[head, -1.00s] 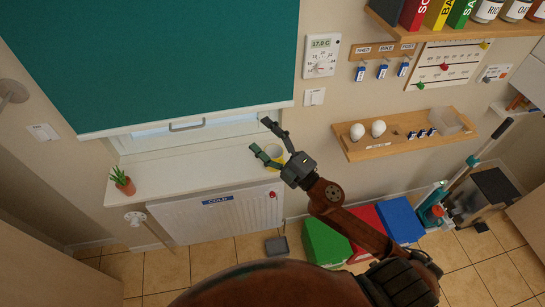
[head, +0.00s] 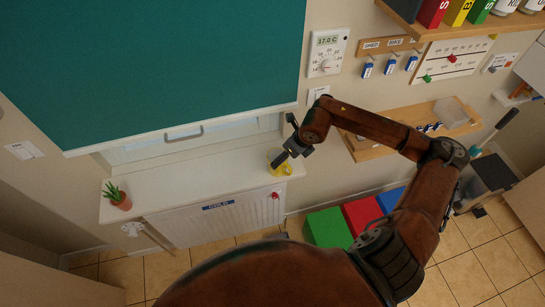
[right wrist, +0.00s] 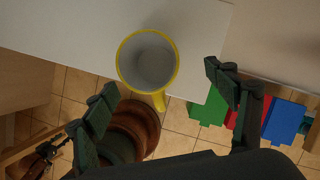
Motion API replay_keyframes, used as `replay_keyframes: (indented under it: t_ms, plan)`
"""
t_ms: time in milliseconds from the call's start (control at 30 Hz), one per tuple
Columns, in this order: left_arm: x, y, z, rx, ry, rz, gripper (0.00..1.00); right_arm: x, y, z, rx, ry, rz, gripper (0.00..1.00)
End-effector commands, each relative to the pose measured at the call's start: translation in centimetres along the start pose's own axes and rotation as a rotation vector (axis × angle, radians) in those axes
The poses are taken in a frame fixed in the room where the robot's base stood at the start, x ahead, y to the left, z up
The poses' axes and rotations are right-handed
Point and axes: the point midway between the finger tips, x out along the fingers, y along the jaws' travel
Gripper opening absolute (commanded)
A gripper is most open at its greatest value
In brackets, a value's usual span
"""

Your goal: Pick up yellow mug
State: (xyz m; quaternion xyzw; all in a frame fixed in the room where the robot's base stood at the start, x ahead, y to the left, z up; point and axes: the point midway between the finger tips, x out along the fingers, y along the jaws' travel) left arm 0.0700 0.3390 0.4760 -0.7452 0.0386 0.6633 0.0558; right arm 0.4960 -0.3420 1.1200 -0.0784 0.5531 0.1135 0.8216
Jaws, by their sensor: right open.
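The yellow mug (head: 287,169) stands near the right end of the white window sill, partly hidden by my right gripper in the head view. In the right wrist view the mug (right wrist: 148,62) is seen from above, with a yellow rim, a grey-white, empty-looking inside and its handle at the sill's front edge. My right gripper (head: 284,141) is over the mug. In the wrist view the right gripper's fingers (right wrist: 160,98) are spread wide, with nothing between the tips; the mug lies beyond them, towards the left finger.
A potted plant (head: 119,198) stands at the sill's left end. A radiator (head: 235,220) is below the sill. Green (head: 328,229), red (head: 361,214) and blue (head: 391,199) bins stand on the floor to the right. A wooden shelf (head: 375,152) is on the right wall. The middle of the sill is clear.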

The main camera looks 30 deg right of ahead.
Motion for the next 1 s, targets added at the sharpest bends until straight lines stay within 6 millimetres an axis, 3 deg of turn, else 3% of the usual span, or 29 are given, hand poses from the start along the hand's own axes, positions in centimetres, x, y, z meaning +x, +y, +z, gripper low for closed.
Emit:
replay_keyframes:
  t_ms: [100,167,333,467,600,867,1000]
  plan:
    - [-0.4,-0.1,-0.9,0.002,0.009,-0.001,0.4,1.3,0.4,0.3,-0.005,0.001,0.007,0.79]
    - [-0.6,0.0,-0.5,0.001,0.004,0.0,0.4,2.0,0.6,0.5,-0.008,-0.001,0.009,0.79]
    - [-1.9,0.2,2.8,-0.007,-0.035,0.003,0.4,3.8,1.2,0.9,-0.011,0.0,0.013,0.79]
    - [-2.9,0.3,3.9,-0.01,-0.051,0.003,0.4,5.8,1.3,1.1,-0.01,0.0,0.012,0.79]
    - [-3.0,0.2,3.2,-0.009,-0.042,0.003,0.4,7.2,1.2,0.9,-0.009,-0.001,0.011,0.79]
    - [-2.9,0.0,0.3,-0.003,-0.005,0.001,0.4,7.5,1.1,0.8,-0.008,-0.002,0.009,0.79]
    - [-2.8,0.0,0.1,-0.002,-0.004,0.0,0.4,7.5,1.1,0.8,-0.008,-0.002,0.009,0.69]
